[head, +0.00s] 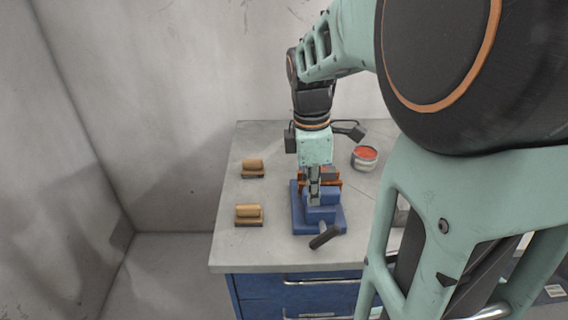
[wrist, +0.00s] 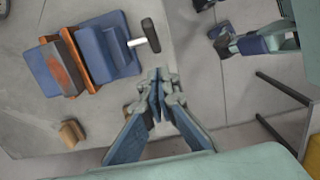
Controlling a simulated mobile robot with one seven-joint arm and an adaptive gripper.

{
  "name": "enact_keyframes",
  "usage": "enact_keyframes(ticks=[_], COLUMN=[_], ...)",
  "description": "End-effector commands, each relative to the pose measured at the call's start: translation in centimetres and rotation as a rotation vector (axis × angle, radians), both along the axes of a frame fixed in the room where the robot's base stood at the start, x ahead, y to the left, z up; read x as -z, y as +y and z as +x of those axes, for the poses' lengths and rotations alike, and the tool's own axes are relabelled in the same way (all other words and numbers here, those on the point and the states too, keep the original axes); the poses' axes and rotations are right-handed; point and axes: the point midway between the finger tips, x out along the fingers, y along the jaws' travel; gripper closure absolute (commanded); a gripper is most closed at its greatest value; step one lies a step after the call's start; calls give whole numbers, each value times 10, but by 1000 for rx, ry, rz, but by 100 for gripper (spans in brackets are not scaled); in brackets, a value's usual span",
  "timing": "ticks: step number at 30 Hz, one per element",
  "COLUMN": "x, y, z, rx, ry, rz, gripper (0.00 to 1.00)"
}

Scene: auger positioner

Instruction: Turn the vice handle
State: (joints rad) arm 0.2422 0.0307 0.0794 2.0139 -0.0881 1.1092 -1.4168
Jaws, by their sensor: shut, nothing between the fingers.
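The blue vice (head: 297,215) sits on the grey bench top near its front. Its dark handle (head: 325,237) sticks out toward the front edge. In the wrist view the vice (wrist: 110,45) is at upper left, and its handle (wrist: 151,36) is a black grip on a light metal rod. My gripper (head: 314,200) hangs in front of the vice body in the head view and hides part of it. In the wrist view my gripper (wrist: 158,76) is shut and empty, with its fingertips below the handle in the picture and apart from it.
Two tan blocks on dark bases, a rear one (head: 253,167) and a front one (head: 249,213), stand left of the vice. A can with red contents (head: 365,156) stands behind right. Blue drawers (head: 290,293) are under the bench (head: 235,245). The bench's front left is clear.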

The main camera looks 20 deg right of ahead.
Motion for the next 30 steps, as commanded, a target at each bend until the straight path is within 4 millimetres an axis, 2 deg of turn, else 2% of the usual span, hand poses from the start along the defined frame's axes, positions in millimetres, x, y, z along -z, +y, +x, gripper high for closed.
enact_keyframes(ticks=[6,11,18,30], x=[49,80,97,101], y=[-4,-8,-31,-35], z=[-2,-3,-9,-10], rx=[2,3,3,3], ry=[6,4,-1,-1], rz=[1,1,0,0], gripper=[100,100,100,100])
